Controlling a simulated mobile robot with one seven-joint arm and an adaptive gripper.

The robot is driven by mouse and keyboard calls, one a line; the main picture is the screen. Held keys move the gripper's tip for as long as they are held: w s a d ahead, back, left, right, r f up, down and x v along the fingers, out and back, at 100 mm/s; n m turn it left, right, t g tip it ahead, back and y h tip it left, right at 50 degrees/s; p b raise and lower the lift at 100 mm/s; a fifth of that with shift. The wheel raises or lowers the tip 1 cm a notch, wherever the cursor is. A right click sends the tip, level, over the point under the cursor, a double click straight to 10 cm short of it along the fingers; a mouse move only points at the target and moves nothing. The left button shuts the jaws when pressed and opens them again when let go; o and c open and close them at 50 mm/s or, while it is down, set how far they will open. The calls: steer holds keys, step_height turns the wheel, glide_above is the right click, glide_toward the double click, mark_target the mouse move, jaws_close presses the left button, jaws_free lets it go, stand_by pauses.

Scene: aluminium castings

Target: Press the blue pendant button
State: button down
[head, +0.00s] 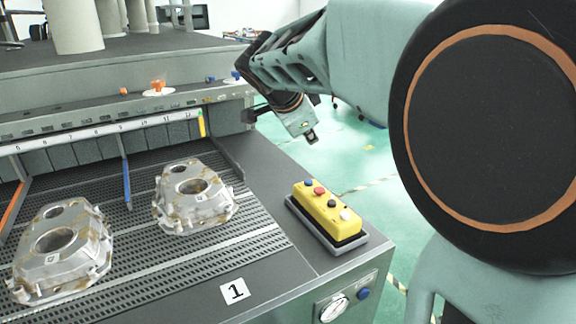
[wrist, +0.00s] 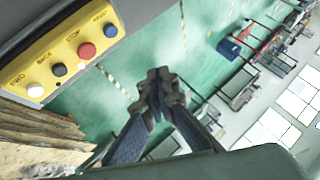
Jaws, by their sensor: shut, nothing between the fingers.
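The yellow pendant (head: 325,209) lies in a grey holder on the right corner of the grey table. Its blue button (head: 308,183) is at the far end, followed by red, black and white buttons toward the near end. In the wrist view the blue button (wrist: 111,30) is at the upper left, beside the red one. My gripper (head: 311,138) hangs beyond the pendant in the head view, apart from it. In the wrist view my gripper (wrist: 158,84) has its fingers together, empty, pointing past the pendant over green floor.
Two castings, one near (head: 62,248) and one farther (head: 194,194), lie on the slotted bed left of the pendant. A gauge (head: 333,308) and another blue button (head: 363,294) are on the table's front face. Open floor lies right of the table.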

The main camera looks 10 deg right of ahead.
steer(key=shift+f, duration=0.15)
steer(key=b, duration=0.3)
glide_above(308, 183)
step_height(308, 183, down, 7)
steer(key=shift+r, duration=0.1)
steer(key=shift+f+b, duration=0.9)
steer(key=shift+b, duration=0.15)
steer(key=shift+f+b, duration=0.2)
steer(key=shift+b, duration=0.15)
stand_by(0.3)
steer(key=shift+f+b, duration=0.25)
steer(key=shift+b, duration=0.35)
steer(key=shift+f+b, duration=0.4)
steer(key=shift+b, duration=0.35)
stand_by(0.7)
steer(key=shift+r, duration=0.9)
